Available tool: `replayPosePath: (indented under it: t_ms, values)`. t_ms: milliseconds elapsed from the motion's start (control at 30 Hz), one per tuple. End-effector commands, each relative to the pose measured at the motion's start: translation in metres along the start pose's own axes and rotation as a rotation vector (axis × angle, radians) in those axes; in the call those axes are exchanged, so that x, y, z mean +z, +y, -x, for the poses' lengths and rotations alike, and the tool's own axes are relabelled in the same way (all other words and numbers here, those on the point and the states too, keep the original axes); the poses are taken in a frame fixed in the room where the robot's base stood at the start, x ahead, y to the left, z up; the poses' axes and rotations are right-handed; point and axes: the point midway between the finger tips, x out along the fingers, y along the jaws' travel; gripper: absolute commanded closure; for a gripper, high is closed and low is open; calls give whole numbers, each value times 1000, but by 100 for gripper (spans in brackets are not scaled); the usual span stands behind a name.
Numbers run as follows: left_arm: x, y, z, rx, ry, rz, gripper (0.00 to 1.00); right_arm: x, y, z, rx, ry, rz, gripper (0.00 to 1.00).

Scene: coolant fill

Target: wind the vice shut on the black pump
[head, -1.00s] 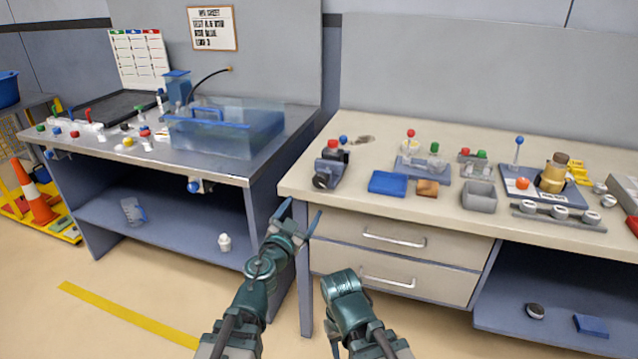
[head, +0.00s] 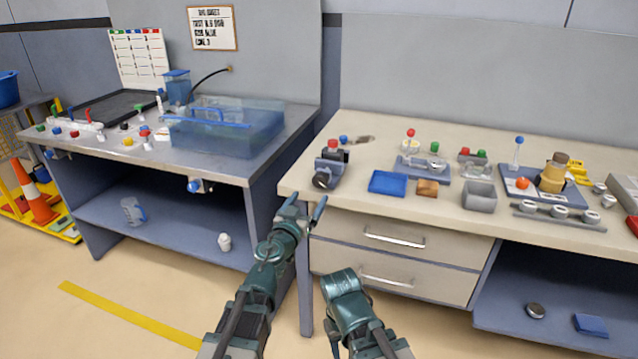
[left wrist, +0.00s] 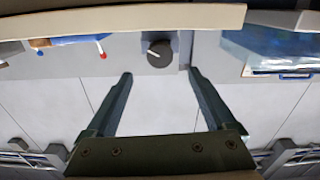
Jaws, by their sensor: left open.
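The vice (head: 329,169) is a small blue-grey block at the front left corner of the beige bench, with a dark round handwheel (head: 322,181) facing the front edge. A black part (head: 342,155), likely the pump, sits at its top next to a red cap (head: 333,144); how tightly the jaws hold it I cannot tell. My left gripper (head: 306,203) is open and empty, in front of the bench edge, below and left of the vice. In the left wrist view the handwheel (left wrist: 160,54) lies beyond the open fingertips (left wrist: 160,74), apart from them.
A blue mat (head: 387,182) and a brown block (head: 427,188) lie right of the vice. Further right stand a grey bin (head: 479,197) and a fixture (head: 540,190). A clear blue tank (head: 225,130) stands on the left table.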

Motion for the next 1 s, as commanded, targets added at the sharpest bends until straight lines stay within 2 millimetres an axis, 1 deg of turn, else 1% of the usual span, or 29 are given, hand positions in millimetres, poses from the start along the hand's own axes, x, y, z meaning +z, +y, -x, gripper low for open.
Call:
replayPosePath:
  t_ms: [33,100,300,400,533,800,967,1000]
  values:
    - [0,-1,-16,1,0,0,11,0,0,0,0,0,0,50]
    - [0,-1,-31,0,0,0,11,0,0,0,0,0,0,50]
    - [0,0,-72,0,0,-1,11,0,0,0,0,0,0,50]
    - [0,0,-86,0,0,-1,11,0,0,0,0,0,0,50]
    - [0,0,-95,0,0,0,11,0,0,0,0,0,0,50]
    - [0,0,-95,0,0,-1,11,0,0,0,0,0,0,50]
    - [0,0,-94,0,0,0,40,0,0,0,0,0,0,50]
    - [0,0,-94,-1,0,0,47,0,0,0,0,0,0,50]
